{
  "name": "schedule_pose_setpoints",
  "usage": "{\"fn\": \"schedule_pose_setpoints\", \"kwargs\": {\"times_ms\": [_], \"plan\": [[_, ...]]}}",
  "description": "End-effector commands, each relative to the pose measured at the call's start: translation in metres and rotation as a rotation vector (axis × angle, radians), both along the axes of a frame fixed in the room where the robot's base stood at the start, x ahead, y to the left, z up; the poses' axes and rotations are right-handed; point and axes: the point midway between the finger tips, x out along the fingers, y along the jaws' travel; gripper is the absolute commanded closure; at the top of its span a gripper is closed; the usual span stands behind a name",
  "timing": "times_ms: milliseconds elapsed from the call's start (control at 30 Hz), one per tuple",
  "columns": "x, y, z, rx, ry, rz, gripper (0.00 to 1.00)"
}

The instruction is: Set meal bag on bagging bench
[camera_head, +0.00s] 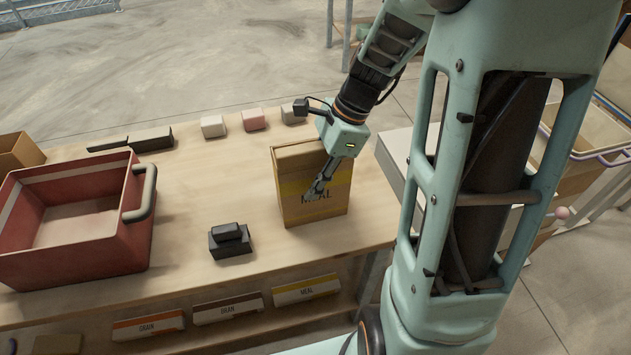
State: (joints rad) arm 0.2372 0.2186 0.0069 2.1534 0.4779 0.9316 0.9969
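The meal bag (296,207) is a tan, box-shaped bag with a yellow band and the word MEAL on its front. It stands upright on the wooden bench (205,190), near the front edge and toward the right end. My gripper (318,190) comes down from above right, and its dark fingers are in front of the bag's labelled face. The fingers overlap the bag in this view; I cannot tell whether they touch it or how far apart they are.
A red bin (135,235) with a grey handle stands at the bench's left. A small black device (230,240) sits left of the bag. Small blocks (253,119) line the back edge. The bench middle is clear.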

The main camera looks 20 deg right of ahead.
Motion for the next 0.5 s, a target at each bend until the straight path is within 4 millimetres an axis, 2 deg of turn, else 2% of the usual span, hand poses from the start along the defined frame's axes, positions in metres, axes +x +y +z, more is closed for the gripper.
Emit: {"fn": "schedule_pose_setpoints", "kwargs": {"times_ms": [267,467,500], "plan": [[0.0000,-0.0001,-0.0004,0.000,0.000,0.000,0.78],[0.0000,-0.0001,-0.0004,0.000,0.000,0.000,1.00],[0.0000,-0.0001,-0.0004,0.000,0.000,0.000,1.00]]}}
